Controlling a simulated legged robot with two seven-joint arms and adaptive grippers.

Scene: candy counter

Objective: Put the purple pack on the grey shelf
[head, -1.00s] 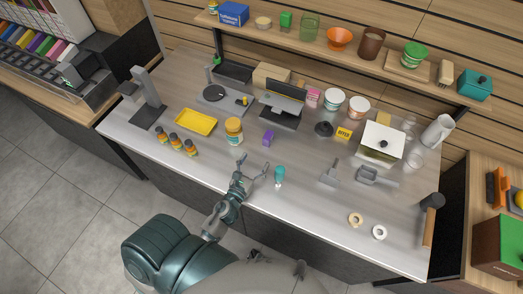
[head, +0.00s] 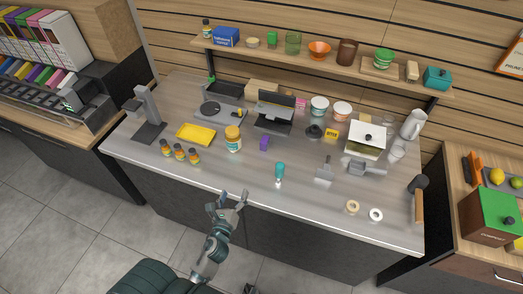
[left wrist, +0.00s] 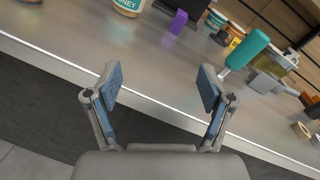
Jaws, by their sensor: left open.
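The purple pack (head: 264,143) stands upright on the grey counter, right of the honey jar (head: 233,138). It also shows near the top of the left wrist view (left wrist: 178,21). Behind it is a grey stand with a dark back (head: 274,113), which may be the grey shelf; I cannot tell for sure. My left gripper (head: 230,198) is open and empty, at the counter's front edge and well short of the pack. Its spread fingers also show in the left wrist view (left wrist: 160,88). My right gripper is not in view.
A teal-handled tool (head: 279,171) stands right of the pack, nearer the front. A yellow tray (head: 196,134) and several small bottles (head: 179,151) are on the left. A scraper (head: 324,169) and two rings lie to the right. The counter strip before the pack is clear.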

